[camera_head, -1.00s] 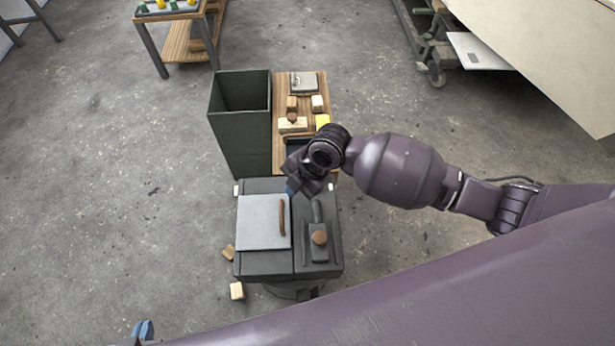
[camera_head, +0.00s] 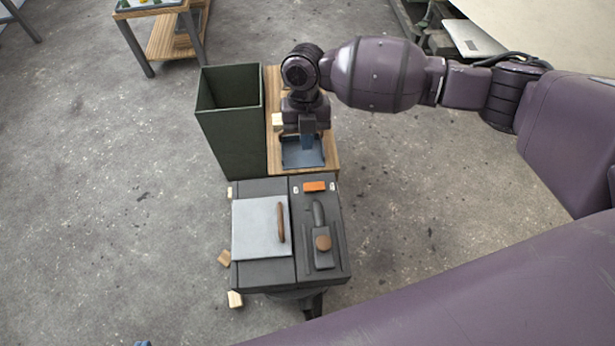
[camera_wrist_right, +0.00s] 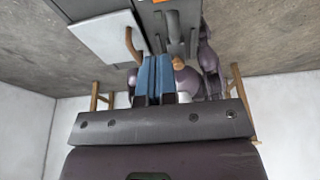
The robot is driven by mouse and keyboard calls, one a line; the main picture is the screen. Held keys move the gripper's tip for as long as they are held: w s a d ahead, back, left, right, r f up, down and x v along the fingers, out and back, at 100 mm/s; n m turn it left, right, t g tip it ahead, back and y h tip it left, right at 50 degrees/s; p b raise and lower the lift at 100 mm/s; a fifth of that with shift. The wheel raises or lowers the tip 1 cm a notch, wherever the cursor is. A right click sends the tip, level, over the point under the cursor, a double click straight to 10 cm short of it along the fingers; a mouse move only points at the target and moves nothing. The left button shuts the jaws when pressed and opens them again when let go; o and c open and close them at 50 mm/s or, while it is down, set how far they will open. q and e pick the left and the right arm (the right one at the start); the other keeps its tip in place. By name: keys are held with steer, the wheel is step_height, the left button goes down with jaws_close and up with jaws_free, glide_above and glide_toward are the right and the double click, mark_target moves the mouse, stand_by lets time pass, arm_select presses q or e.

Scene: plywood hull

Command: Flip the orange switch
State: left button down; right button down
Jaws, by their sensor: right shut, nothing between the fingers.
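The orange switch (camera_head: 314,187) is a small flat orange bar on the top back right of the dark grey machine (camera_head: 262,187), with a small white mark at each side. Its exact tilt is too small to tell. A sliver of orange also shows at the top edge of the right wrist view (camera_wrist_right: 160,1). My right gripper (camera_head: 307,143) is beyond the machine, above the board behind it, clear of the switch. Its blue fingers are together and empty, as in the right wrist view (camera_wrist_right: 153,80). Of my left gripper, only a blue bit (camera_head: 143,343) shows at the bottom edge.
The machine has a light grey lid (camera_head: 258,228) with a brown handle and a lever with a brown knob (camera_head: 323,243). A dark green bin (camera_head: 230,125) stands behind left. A wooden board (camera_head: 331,158) holds a dark blue tray (camera_head: 290,155). Wooden blocks lie at the machine's left.

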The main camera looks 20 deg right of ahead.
mark_target(308, 189)
arm_select(q)
steer(key=shift+s+f, duration=0.1)
stand_by(0.3)
